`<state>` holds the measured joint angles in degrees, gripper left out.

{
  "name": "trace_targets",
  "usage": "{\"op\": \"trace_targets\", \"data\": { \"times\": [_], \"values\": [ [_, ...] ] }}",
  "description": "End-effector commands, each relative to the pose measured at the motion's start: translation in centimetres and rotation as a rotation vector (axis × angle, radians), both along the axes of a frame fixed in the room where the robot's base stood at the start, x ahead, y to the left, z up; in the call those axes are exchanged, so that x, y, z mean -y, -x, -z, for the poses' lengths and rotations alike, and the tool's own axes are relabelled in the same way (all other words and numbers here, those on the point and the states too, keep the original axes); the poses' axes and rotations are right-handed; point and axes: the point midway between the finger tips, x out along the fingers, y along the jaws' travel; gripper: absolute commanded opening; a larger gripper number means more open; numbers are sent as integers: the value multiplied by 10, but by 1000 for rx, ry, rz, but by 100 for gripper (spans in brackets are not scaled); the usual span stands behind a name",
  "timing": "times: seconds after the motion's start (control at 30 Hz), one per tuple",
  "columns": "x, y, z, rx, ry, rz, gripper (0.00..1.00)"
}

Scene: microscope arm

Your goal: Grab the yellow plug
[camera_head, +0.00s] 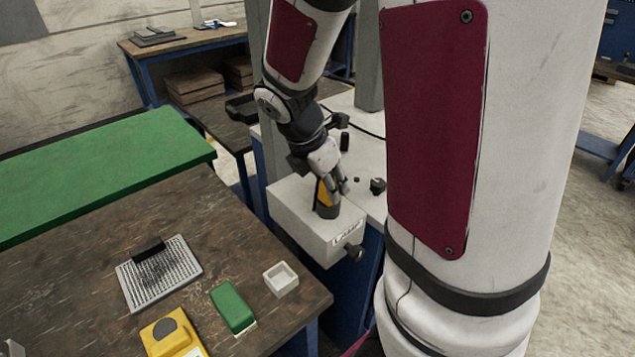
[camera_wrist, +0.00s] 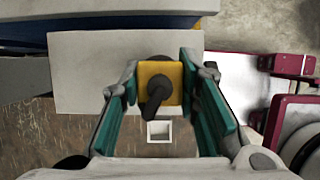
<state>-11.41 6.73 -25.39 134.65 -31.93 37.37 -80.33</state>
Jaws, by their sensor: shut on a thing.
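The yellow plug (camera_head: 323,196) is at the top of a light grey box (camera_head: 298,222), with a dark part below the yellow. In the wrist view it shows as a yellow square plate (camera_wrist: 173,71) with a black knob and lever (camera_wrist: 158,95). My gripper (camera_head: 330,185) reaches down over it from above. In the wrist view its teal fingers (camera_wrist: 160,85) stand on either side of the yellow plate and are shut on it. The exact contact of the fingertips is hard to make out.
A brown workbench (camera_head: 70,240) at left holds a wire-bristle pad (camera_head: 175,280), a yellow box (camera_head: 165,340), a green block (camera_head: 233,306) and a small white tray (camera_head: 281,293). A black knob (camera_head: 354,253) sticks out of the grey box's front. A green-topped table (camera_head: 90,185) stands behind.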

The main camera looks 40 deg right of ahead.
Motion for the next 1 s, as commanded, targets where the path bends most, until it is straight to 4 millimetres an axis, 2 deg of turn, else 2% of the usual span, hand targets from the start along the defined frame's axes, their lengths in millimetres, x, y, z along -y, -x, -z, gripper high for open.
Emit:
{"op": "trace_targets", "data": {
  "times": [0.27,0.47,1.0],
  "values": [
    [0,0,-9,3,0,1,0],
    [0,-1,-35,6,1,1,0],
    [-46,76,-44,1,0,-3,0]
  ]
}}
